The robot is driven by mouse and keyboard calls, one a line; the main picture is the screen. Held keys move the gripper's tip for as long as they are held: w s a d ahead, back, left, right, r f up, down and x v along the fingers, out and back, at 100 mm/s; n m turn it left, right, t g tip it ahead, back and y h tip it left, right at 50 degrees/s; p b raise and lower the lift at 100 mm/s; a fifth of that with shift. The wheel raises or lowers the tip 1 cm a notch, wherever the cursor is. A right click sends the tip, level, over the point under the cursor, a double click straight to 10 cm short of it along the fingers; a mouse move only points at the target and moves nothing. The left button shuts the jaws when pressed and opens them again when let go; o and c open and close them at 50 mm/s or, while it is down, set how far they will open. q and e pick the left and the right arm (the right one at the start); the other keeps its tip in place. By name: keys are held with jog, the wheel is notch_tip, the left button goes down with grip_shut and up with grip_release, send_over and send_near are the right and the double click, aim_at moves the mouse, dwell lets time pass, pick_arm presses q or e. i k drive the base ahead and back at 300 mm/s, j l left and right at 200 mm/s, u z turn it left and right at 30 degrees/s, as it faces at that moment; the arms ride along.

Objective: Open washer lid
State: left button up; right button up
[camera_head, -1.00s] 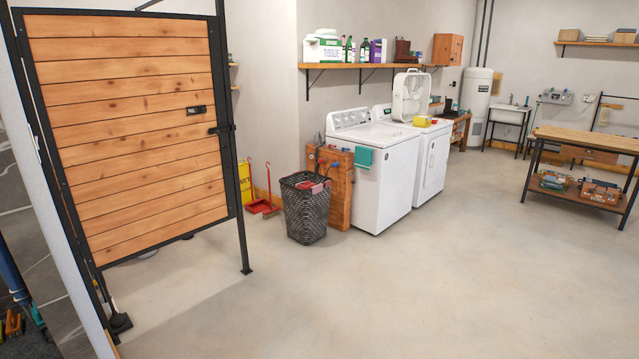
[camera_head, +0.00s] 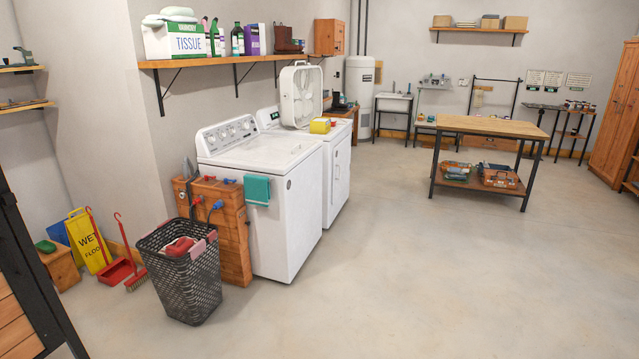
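The white top-loading washer (camera_head: 285,225) stands against the left wall, with a knob panel at its back. Its lid (camera_head: 262,150) lies flat and shut on top. A teal cloth (camera_head: 257,190) hangs on its left side, near the front. A second white machine (camera_head: 338,175) stands just beyond it, with a white box fan (camera_head: 301,95) and a yellow item (camera_head: 320,126) on top. Neither of my grippers shows in the view.
A black laundry basket (camera_head: 185,275) and a wooden cabinet (camera_head: 228,235) stand left of the washer. A wooden partition (camera_head: 15,320) is at the near left. A workbench (camera_head: 490,126) stands at the back right. The floor (camera_head: 420,280) before the washer is clear.

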aim_at(278, 150)
jog(key=i+u, duration=0.15)
jog(key=i, duration=0.45)
jog(key=i+l+u, duration=0.15)
jog(key=i, duration=0.5)
jog(key=i+l+u, duration=0.1)
jog(key=i, duration=0.5)
jog(key=i+z, duration=0.1)
jog(key=i, duration=0.55)
jog(key=i+j+z, duration=0.1)
jog(key=i, duration=0.5)
jog(key=i+j, duration=0.2)
jog(key=i, duration=0.45)
jog(key=i+j+z, duration=0.15)
jog(key=i, duration=0.45)
